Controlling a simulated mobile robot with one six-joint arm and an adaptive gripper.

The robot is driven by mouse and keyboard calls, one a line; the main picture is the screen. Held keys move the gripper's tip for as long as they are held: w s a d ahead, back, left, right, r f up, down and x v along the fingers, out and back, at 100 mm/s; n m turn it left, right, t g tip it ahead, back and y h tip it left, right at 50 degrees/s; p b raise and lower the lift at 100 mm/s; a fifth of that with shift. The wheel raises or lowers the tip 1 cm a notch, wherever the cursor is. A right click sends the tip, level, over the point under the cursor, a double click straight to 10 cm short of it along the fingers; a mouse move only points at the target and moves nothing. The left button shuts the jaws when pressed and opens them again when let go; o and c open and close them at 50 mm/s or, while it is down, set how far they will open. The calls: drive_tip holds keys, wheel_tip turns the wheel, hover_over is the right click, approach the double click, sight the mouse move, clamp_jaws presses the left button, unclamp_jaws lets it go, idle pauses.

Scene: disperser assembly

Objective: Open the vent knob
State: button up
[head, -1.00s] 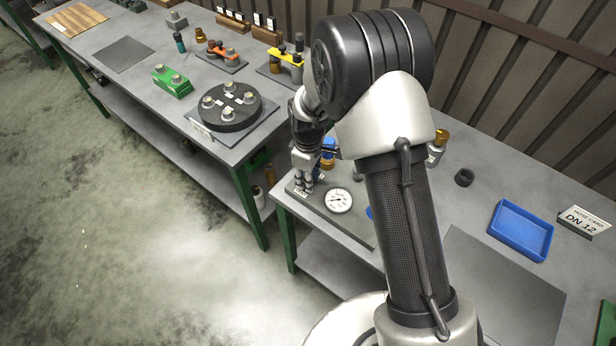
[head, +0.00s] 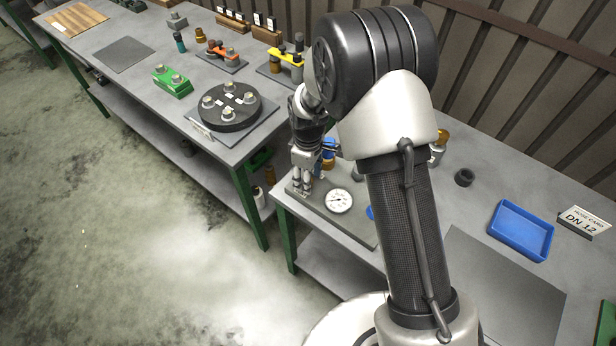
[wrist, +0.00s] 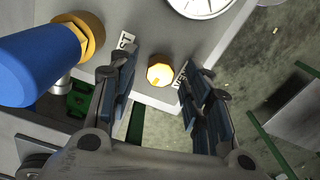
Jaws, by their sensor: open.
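A small gold knob (wrist: 160,74) sits on the grey panel in the wrist view, near the panel's edge. I take it to be the vent knob; a small white label (wrist: 181,74) beside it is partly covered by the right finger. My gripper (wrist: 158,84) is open, with one finger to each side of the knob and gaps to both in the picture. Whether the fingertips are level with the knob cannot be told. In the head view my gripper (head: 301,187) points down over the panel's left corner and hides the knob.
A large blue handle (wrist: 30,68) with a brass fitting (wrist: 88,35) is close on the left in the wrist view. A round white gauge (head: 338,201) is on the same panel (head: 350,228). A blue tray (head: 521,230) lies farther right on the bench.

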wheel_tip(320, 180, up, 11)
drive_tip(key=shift+r, duration=0.15)
drive_tip(key=shift+r, duration=0.1)
idle(0.5)
drive_tip(key=s+d+r+m+t, duration=0.1)
drive_tip(key=s+d+r+m, duration=0.3)
drive_tip(key=r, duration=0.3)
drive_tip(key=s+d+r+m+t, duration=0.1)
drive_tip(key=s+d+r+m, duration=0.1)
drive_tip(key=s+d+r, duration=0.35)
drive_tip(key=s+d+r+m+t, duration=0.1)
drive_tip(key=s+d+r+m, duration=0.1)
drive_tip(key=s, duration=0.6)
drive_tip(key=s+d+r+m+t, duration=0.1)
drive_tip(key=s+d+r+m, duration=0.1)
drive_tip(key=s+m, duration=0.3)
drive_tip(key=s+r, duration=0.1)
drive_tip(key=s, duration=0.2)
drive_tip(key=shift+s+d+r+t, duration=0.2)
drive_tip(key=shift+s+r+t, duration=0.1)
drive_tip(key=shift+r, duration=0.1)
